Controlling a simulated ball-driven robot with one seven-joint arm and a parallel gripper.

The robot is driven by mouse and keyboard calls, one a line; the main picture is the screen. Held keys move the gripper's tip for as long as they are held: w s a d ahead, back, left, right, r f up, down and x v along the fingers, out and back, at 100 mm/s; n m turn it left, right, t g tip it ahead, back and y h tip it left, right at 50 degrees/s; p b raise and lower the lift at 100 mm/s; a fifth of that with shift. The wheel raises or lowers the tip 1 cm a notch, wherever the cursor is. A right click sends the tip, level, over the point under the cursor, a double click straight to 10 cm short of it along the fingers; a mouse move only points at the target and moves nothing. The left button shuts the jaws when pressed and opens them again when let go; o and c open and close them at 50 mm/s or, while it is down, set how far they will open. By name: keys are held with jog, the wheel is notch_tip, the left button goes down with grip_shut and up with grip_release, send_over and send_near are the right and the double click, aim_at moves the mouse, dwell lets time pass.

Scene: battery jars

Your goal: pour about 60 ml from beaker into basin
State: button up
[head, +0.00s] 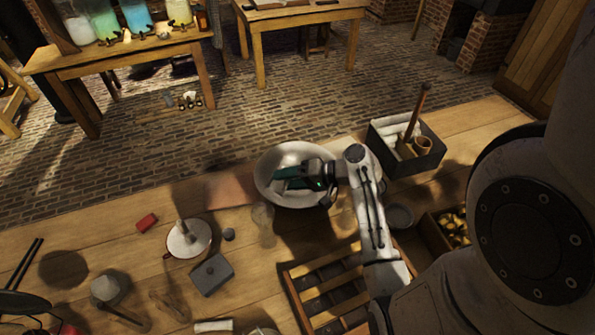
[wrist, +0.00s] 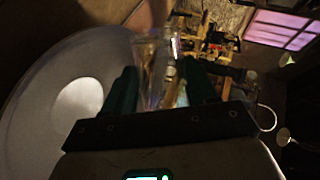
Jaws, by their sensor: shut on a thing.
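The white basin (head: 270,194) stands on the wooden bench in the middle of the head view. It fills the left side of the wrist view (wrist: 30,110). My gripper (head: 280,180) reaches in over the basin from the right. In the wrist view its green fingers (wrist: 158,90) are shut on the clear glass beaker (wrist: 152,65). The room lies sideways there, so my wrist is rolled well over. The beaker is hard to make out in the head view. I cannot tell its liquid level or whether any liquid is flowing.
A clear glass vessel (head: 262,222) stands just in front of the basin. A dark box (head: 432,160) with white rolls and a mallet is at its right. A slatted wooden rack (head: 318,290) lies in front.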

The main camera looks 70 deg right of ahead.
jog(key=shift+f, duration=0.1)
dwell(0.6)
jog(key=shift+s+d+f+m+t+y, duration=0.15)
jog(key=shift+d+m+t+y, duration=0.1)
jog(key=shift+d+m+y, duration=0.2)
jog(key=shift+d+f+m+t+y, duration=0.15)
jog(key=shift+d+m+t+y, duration=0.15)
jog(key=shift+d, duration=0.25)
dwell(1.0)
